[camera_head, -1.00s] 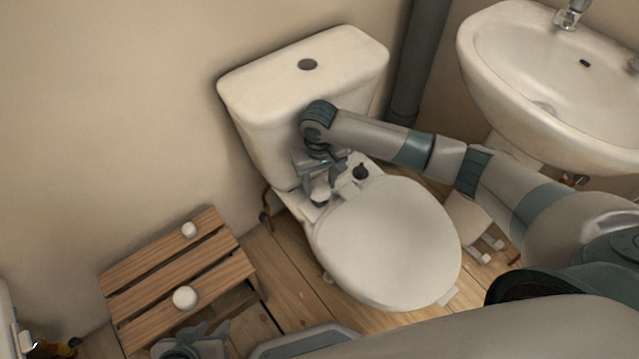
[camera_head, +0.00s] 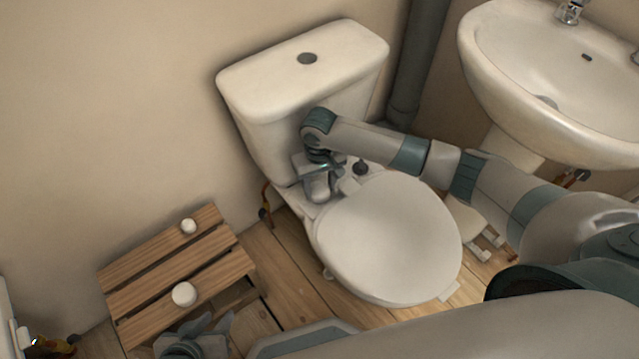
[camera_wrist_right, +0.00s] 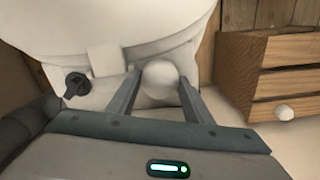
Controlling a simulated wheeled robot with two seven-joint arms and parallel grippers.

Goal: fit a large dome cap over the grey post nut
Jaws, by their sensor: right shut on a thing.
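A white dome cap (camera_wrist_right: 160,78) sits between the two fingers of my right gripper (camera_wrist_right: 160,95) in the right wrist view. In the head view, my right gripper (camera_head: 322,182) is shut on it at the toilet's rear hinge area, behind the seat lid. The grey post nut is not clearly visible; whether it is under the cap I cannot tell. A dark knobbed fitting (camera_head: 360,168) stands just right of the gripper. A larger white dome (camera_head: 184,294) and a smaller one (camera_head: 188,227) lie on the wooden crate. My left gripper (camera_head: 207,326) is open and empty by the crate's front.
The toilet's closed lid (camera_head: 388,240) lies in front of my right gripper and the cistern (camera_head: 305,85) rises behind it. The slatted crate (camera_head: 150,270) stands left on the wood floor. A washbasin (camera_head: 550,90) hangs at the right.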

